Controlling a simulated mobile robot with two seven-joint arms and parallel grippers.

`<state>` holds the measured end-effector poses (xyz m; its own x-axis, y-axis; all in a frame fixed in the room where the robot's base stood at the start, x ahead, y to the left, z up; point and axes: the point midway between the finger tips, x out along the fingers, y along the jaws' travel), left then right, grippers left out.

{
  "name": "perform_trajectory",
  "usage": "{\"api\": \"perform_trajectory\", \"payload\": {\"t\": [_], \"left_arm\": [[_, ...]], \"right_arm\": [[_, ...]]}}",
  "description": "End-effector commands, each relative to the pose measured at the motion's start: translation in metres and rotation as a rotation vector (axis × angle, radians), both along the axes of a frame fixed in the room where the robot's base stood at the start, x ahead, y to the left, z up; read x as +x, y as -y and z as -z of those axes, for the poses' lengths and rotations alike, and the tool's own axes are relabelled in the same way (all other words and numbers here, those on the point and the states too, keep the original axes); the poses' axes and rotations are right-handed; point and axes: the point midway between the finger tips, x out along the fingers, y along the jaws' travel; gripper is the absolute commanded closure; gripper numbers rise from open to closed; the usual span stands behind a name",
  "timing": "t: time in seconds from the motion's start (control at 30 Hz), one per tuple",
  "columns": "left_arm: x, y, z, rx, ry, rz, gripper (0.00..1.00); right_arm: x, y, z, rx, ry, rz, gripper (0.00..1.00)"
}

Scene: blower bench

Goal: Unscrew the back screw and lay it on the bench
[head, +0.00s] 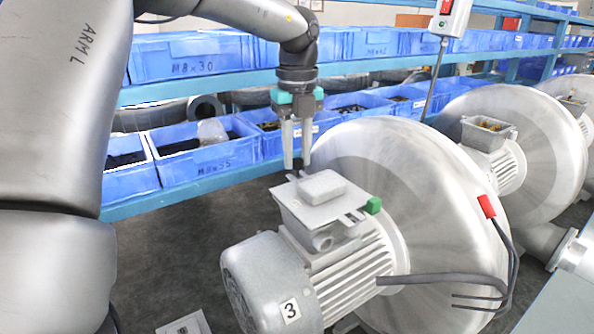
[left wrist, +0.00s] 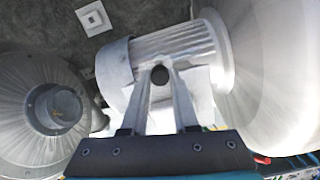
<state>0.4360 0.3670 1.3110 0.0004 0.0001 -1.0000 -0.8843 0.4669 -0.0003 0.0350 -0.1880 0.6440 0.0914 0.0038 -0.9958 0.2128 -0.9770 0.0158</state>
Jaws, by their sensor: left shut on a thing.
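The blower motor (head: 340,285), marked 3, has a grey terminal box (head: 345,212) with a raised lid (head: 322,186) on top. My left gripper (head: 298,166) points straight down at the back left corner of this box. In the left wrist view, my left gripper (left wrist: 158,72) is shut on a dark round screw head (left wrist: 160,75), the back screw, held between the fingertips. My right gripper is not in view.
The large blower housing (head: 440,190) stands right behind the motor. Blue bins (head: 205,160) fill the shelf behind. A small pale plate (head: 185,325) lies at the bottom.

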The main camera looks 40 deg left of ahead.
Motion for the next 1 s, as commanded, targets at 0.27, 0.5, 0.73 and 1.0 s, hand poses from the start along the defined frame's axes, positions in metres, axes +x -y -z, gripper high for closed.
{"api": "perform_trajectory", "payload": {"t": [0.27,0.5,0.73,1.0], "left_arm": [[0.0,0.0,-0.01,0.001,0.0,0.0,1.0],[0.0,0.0,-0.022,0.001,0.0,0.0,1.0],[0.0,0.0,-0.033,0.0,-0.001,0.0,1.0],[0.0,0.0,-0.04,0.0,0.0,0.0,1.0]], "right_arm": [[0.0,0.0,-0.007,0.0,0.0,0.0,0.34],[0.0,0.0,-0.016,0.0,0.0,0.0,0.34],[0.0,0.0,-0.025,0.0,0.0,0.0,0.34],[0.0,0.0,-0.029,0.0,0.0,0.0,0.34]]}}
